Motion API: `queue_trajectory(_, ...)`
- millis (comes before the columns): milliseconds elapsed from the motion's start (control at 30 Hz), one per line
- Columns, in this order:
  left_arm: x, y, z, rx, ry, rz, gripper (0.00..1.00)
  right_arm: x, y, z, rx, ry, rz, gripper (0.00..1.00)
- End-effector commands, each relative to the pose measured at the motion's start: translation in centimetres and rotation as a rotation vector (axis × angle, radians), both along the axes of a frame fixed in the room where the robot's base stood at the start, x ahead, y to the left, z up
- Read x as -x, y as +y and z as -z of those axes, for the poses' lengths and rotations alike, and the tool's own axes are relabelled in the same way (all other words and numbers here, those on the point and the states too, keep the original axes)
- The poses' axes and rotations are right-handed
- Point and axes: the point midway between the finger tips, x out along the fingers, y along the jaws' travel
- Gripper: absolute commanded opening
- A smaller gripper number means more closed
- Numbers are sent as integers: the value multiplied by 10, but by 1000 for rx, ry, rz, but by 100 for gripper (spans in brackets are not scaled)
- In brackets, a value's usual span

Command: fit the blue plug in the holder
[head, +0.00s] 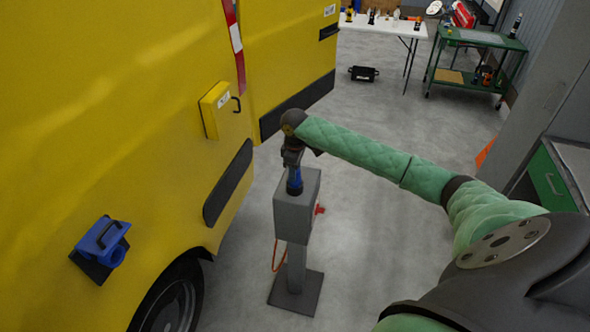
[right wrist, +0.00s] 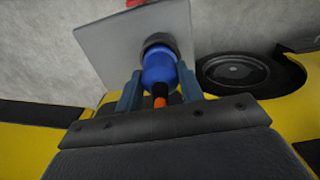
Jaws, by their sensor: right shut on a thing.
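The blue plug (head: 294,184) is upright at the top of the grey box (head: 296,213) on a post beside the yellow van. My right gripper (head: 293,160) points down from above and is shut on the plug. In the right wrist view the blue plug (right wrist: 159,70) sits between the two fingers of the right gripper (right wrist: 160,92), with an orange cable end toward me. A black ring (right wrist: 158,40) lies between the plug and the grey box face (right wrist: 105,40). I cannot tell how deep the plug sits. My left gripper is not in view.
A blue socket with a raised lid (head: 102,240) and a yellow box (head: 216,110) are on the van side (head: 120,120). A red part (head: 320,209) sticks out of the post's box. A white table (head: 385,27) and green cart (head: 480,42) stand far back. Floor right of the post is clear.

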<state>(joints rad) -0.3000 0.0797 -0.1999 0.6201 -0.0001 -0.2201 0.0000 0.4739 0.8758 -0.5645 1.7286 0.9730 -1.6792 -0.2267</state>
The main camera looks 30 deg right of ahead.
Motion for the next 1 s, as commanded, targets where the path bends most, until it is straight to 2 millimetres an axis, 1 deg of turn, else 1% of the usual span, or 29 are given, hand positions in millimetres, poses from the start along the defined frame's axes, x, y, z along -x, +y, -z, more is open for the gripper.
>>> queue_trajectory(233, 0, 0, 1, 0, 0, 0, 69, 0, 0, 4, 0, 0, 0, 10)
queue_trajectory(433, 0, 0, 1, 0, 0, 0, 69, 0, 0, 3, 0, 0, 0, 10)
queue_trajectory(467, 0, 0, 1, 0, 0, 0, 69, 0, 0, 3, 0, 0, 0, 44)
queue_trajectory(500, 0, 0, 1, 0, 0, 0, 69, 0, 0, 3, -1, -1, 0, 51)
queue_trajectory(567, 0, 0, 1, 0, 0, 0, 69, 0, 0, 3, 0, 0, 0, 63)
queue_trajectory(867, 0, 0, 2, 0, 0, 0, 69, 0, 0, 4, 0, 0, 0, 63)
queue_trajectory(1000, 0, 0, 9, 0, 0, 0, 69, -1, 0, -5, -1, -2, 0, 63)
